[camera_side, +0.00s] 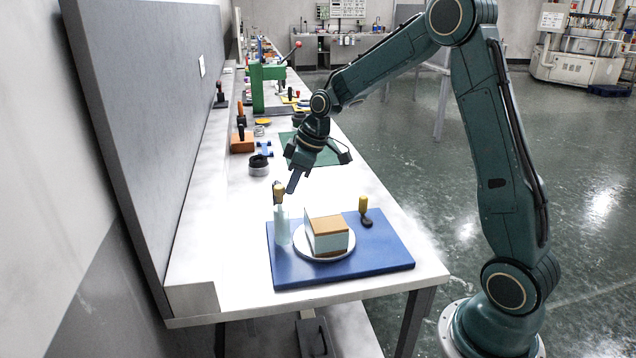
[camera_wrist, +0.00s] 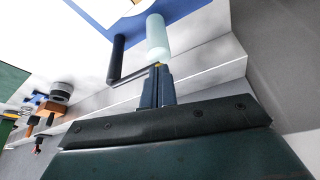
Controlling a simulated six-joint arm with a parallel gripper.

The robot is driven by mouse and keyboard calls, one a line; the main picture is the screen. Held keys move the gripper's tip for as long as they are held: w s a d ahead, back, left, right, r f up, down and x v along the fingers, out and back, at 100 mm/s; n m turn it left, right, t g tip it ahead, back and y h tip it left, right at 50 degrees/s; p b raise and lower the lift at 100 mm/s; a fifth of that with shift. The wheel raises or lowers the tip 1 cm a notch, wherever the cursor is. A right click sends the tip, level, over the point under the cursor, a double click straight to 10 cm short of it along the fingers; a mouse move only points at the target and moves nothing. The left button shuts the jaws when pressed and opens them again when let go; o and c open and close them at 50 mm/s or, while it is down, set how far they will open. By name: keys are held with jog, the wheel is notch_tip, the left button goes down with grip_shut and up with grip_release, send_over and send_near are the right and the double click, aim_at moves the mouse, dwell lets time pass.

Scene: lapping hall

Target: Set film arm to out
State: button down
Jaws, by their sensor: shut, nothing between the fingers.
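In the wrist view the pale cylinder (camera_wrist: 157,38) is beside a black post (camera_wrist: 117,58). A thin bar (camera_wrist: 132,76), seemingly the film arm, runs from the post's end to a small yellow tip (camera_wrist: 157,65). My gripper (camera_side: 291,187) is shut and empty, pointing down just right of the knob in the side view. In the wrist view my gripper's fingertips (camera_wrist: 157,72) overlap the yellow tip; I cannot tell whether they touch.
A white round plate (camera_side: 302,251) on the base bears a brown-topped pale block (camera_side: 330,226). A yellow-handled lever (camera_side: 364,206) stands at the base's right. A black ring (camera_side: 259,165), an orange block (camera_side: 242,142) and a green press (camera_side: 258,88) are farther back. A grey panel borders the bench's left.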

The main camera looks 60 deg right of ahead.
jog(key=shift+w+a, duration=0.1)
jog(key=shift+a, duration=0.1)
jog(key=shift+w+a+m+h, duration=0.3)
jog(key=shift+w+a+m, duration=0.2)
jog(key=shift+a+m, duration=0.35)
jog(key=shift+w+a+m+h, duration=0.3)
jog(key=shift+w+a+m, duration=0.2)
jog(key=shift+w+m, duration=0.35)
jog(key=shift+w+a+m+h, duration=0.3)
jog(key=shift+w+a+m, duration=0.25)
jog(key=shift+w+m, duration=0.25)
jog(key=shift+w+a+m+h, duration=0.3)
jog(key=shift+w+a+m, duration=0.2)
jog(key=shift+w+m, duration=0.3)
jog(key=shift+w, duration=0.1)
